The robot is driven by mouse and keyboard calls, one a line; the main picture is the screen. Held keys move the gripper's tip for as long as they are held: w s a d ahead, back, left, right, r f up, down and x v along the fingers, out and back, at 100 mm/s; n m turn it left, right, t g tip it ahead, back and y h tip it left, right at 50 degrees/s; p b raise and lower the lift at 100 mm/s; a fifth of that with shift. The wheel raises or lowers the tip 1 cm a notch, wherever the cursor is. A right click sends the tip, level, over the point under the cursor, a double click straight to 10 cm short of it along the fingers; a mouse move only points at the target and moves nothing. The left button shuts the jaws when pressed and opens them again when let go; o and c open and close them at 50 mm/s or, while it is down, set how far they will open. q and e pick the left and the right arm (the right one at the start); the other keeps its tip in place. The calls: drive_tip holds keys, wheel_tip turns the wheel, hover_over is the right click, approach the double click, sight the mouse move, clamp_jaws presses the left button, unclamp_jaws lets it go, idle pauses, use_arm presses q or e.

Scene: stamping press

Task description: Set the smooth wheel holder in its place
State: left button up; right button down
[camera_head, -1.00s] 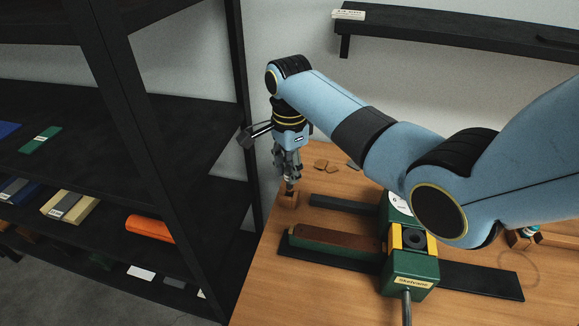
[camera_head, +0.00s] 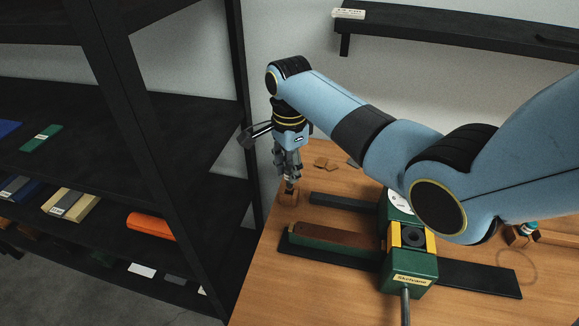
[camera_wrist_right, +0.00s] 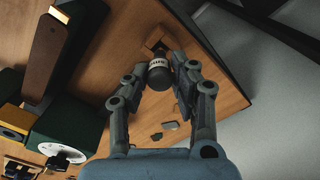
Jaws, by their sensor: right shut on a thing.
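My right gripper (camera_head: 289,176) points down at the left back of the wooden table and is shut on a small dark cylinder with a white label band, which I take to be the smooth wheel holder (camera_wrist_right: 159,73). In the right wrist view the fingers of the gripper (camera_wrist_right: 160,82) close on it from both sides. A small wooden block with a dark opening (camera_head: 288,199) is right at the holder's lower end. I cannot tell how far the holder sits in it. My left gripper is not in view.
A green press (camera_head: 410,268) with yellow parts stands on dark rails (camera_head: 480,280) in front. A long brown bar (camera_head: 333,238) lies left of it. A dark shelf rack (camera_head: 150,120) stands close on the left.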

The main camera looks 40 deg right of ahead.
sight(289, 168)
drive_tip(key=shift+f, duration=0.2)
drive_tip(key=shift+f+b, duration=0.8)
drive_tip(key=shift+f, duration=0.8)
drive_tip(key=c, duration=1)
unclamp_jaws()
drive_tip(key=shift+r, duration=0.25)
wheel_tip(289, 168, up, 12)
drive_tip(key=shift+f, duration=0.25)
